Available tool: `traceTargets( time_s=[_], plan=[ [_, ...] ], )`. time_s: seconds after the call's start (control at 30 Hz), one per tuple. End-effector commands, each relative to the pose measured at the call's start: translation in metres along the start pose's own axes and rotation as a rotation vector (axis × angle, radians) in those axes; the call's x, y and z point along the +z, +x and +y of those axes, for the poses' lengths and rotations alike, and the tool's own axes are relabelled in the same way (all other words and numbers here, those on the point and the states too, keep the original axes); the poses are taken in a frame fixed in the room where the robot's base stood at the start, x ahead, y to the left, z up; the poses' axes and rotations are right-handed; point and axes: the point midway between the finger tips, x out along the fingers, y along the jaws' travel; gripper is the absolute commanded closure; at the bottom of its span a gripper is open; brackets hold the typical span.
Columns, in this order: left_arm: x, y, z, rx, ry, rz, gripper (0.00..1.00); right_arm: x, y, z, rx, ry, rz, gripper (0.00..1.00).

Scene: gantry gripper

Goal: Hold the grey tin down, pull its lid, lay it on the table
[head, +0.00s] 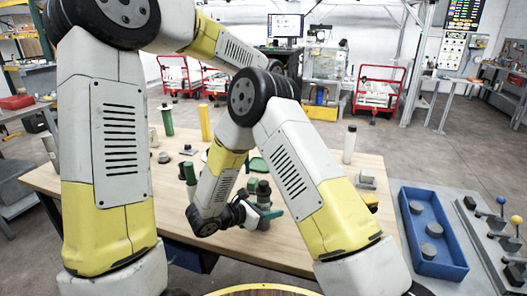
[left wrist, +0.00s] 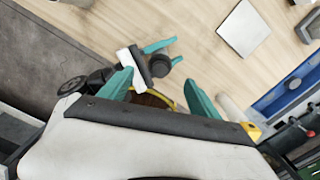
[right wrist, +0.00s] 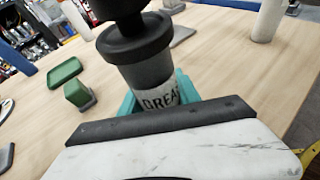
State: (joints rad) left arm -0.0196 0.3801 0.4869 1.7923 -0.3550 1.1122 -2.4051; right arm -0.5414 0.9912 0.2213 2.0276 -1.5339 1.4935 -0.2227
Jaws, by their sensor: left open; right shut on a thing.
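The grey tin (right wrist: 152,72) has a partly covered label with dark letters. It wears a dark lid (right wrist: 136,42) with a knob on top, cut off by the picture edge. In the head view the tin (head: 264,198) is small, near the middle of the table. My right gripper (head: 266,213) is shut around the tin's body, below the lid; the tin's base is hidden. My left gripper (left wrist: 160,92) is open and empty, with the dark lid (left wrist: 160,65) showing beyond and between its fingertips. In the head view I cannot make out my left gripper behind my arms.
A green cylinder (head: 167,120), a yellow post (head: 205,122) and a pale cylinder (head: 350,144) stand on the wooden table (head: 305,235). A blue tray (head: 460,268) with grey pucks is at the right, beside a lever panel (head: 490,245). A flat pale plate (left wrist: 243,28) lies on bare wood.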

Motion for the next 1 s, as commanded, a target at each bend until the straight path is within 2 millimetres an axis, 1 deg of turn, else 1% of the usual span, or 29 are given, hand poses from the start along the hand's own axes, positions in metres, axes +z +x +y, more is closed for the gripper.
traceTargets(
  time_s=[0.03, 0.1, 0.2, 0.33, 0.5, 0.77, 0.8, 0.87, 1.0],
  plan=[
    [-0.001, 0.011, 0.000, 0.001, 0.001, 0.004, 0.28, 0.000, 0.000, 0.000, 0.000, 0.000, 0.000, 1.00],
    [-0.001, 0.024, 0.000, 0.001, 0.002, 0.003, 0.28, 0.000, 0.000, 0.000, 0.000, 0.000, 0.000, 1.00],
    [-0.001, 0.040, 0.000, 0.001, 0.001, 0.004, 0.28, 0.000, 0.000, 0.000, 0.000, 0.000, 0.000, 1.00],
    [-0.001, 0.056, 0.000, 0.001, 0.001, 0.003, 0.28, 0.000, 0.000, 0.000, 0.000, 0.000, 0.000, 1.00],
    [-0.001, 0.065, 0.000, 0.000, 0.001, 0.001, 0.28, 0.000, 0.000, 0.000, 0.000, 0.000, 0.000, 1.00],
    [0.000, 0.066, 0.000, -0.001, 0.000, 0.000, 0.28, 0.000, 0.000, 0.000, 0.000, 0.000, 0.000, 1.00],
    [0.000, 0.066, 0.000, -0.001, 0.000, 0.001, 0.32, 0.000, 0.000, 0.000, 0.000, 0.000, 0.000, 1.00],
    [0.000, 0.066, 0.000, -0.001, -0.001, 0.001, 0.44, 0.000, 0.000, 0.000, 0.000, 0.000, 0.000, 1.00],
    [0.000, 0.066, 0.000, 0.000, -0.001, 0.001, 0.71, 0.000, 0.000, 0.000, 0.000, 0.000, 0.000, 1.00]
  ],
)
